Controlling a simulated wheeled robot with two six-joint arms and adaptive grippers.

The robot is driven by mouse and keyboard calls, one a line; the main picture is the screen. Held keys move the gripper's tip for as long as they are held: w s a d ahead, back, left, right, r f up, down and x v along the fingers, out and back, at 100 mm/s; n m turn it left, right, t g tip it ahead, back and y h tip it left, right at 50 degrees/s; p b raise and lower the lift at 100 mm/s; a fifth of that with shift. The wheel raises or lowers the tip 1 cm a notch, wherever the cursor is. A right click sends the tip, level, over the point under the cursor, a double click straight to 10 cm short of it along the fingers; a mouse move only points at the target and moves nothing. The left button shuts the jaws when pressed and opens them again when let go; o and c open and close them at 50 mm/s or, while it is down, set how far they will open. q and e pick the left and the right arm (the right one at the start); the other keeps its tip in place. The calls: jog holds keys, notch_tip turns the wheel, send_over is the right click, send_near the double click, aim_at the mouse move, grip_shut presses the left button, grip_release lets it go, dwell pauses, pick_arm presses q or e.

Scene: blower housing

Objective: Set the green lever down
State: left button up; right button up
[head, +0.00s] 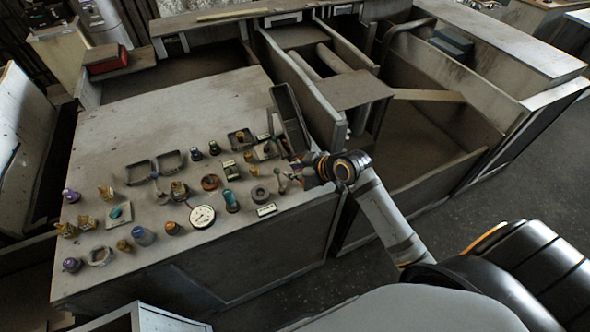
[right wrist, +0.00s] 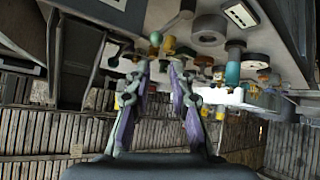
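My right gripper (head: 297,172) is over the right edge of the grey bench, close to the small parts there. In the right wrist view its two fingers (right wrist: 160,68) stand apart, with background visible between them and nothing clearly held. A small green ball-topped lever (right wrist: 155,39) shows just beyond the fingertips, near the gap; I cannot tell whether it touches anything. My left gripper is not in view.
The bench top (head: 140,130) holds several knobs, switches and a round white gauge (head: 202,216). A dark upright panel (head: 289,119) stands just behind the right gripper. Open wooden bins (head: 420,130) lie to the right. The bench's back left is clear.

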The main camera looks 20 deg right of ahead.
aim_at(279, 180)
jog(key=a+f+m+t+b, duration=0.1)
jog(key=m, duration=0.1)
jog(key=s+a+f+m+y+b, duration=0.1)
jog(key=f+m, duration=0.1)
jog(key=s+a+f+m+t+y+b, duration=0.1)
jog(key=m+b, duration=0.1)
jog(key=shift+s+f+m+t, duration=0.1)
jog(key=shift+f+m+t, duration=0.05)
jog(key=shift+m+t, duration=0.15)
grip_shut()
jog(key=m, duration=0.1)
jog(key=m+t+b, duration=0.1)
jog(key=m, duration=0.1)
jog(key=s+f+m, duration=0.1)
jog(key=m, duration=0.1)
jog(key=shift+s+d+t+b, duration=0.1)
jog(key=shift+d+t+b, duration=0.2)
jog(key=shift+t+b, duration=0.1)
jog(key=s+d+m+t+h+b, duration=0.2)
jog(key=d+m+t+h, duration=0.15)
jog(key=m, duration=0.65)
jog(key=shift+y, duration=0.45)
jog(key=x, duration=0.3)
jog(key=p+x, duration=0.1)
jog(key=x, duration=0.2)
jog(key=f+p+x, duration=0.1)
jog(key=x, duration=0.2)
jog(key=shift+w+d+f, duration=0.15)
jog(key=shift+w+d, duration=0.1)
jog(key=shift+w, duration=0.1)
